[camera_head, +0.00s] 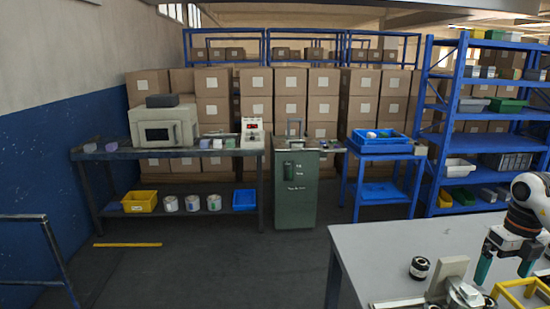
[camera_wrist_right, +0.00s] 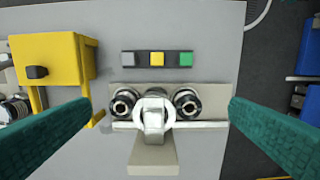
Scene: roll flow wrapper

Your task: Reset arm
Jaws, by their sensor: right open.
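My right gripper (camera_head: 507,270) hangs over the grey table (camera_head: 385,245) at the right of the head view, its two teal fingers apart and nothing between them. In the right wrist view the open fingers (camera_wrist_right: 160,104) frame a metal fixture with two round dark rollers (camera_wrist_right: 124,103) and a grey block (camera_wrist_right: 152,160). The fixture stands on the table below, and I cannot tell the exact gap to it. My left gripper is in neither view.
A black-and-white roll (camera_head: 419,268) stands left of the fixture. A yellow frame (camera_head: 520,290) is close below my right gripper. A strip of grey, yellow and green buttons (camera_wrist_right: 157,59) lies beyond the rollers. The table's left part is clear. Blue shelves (camera_head: 475,140) stand behind.

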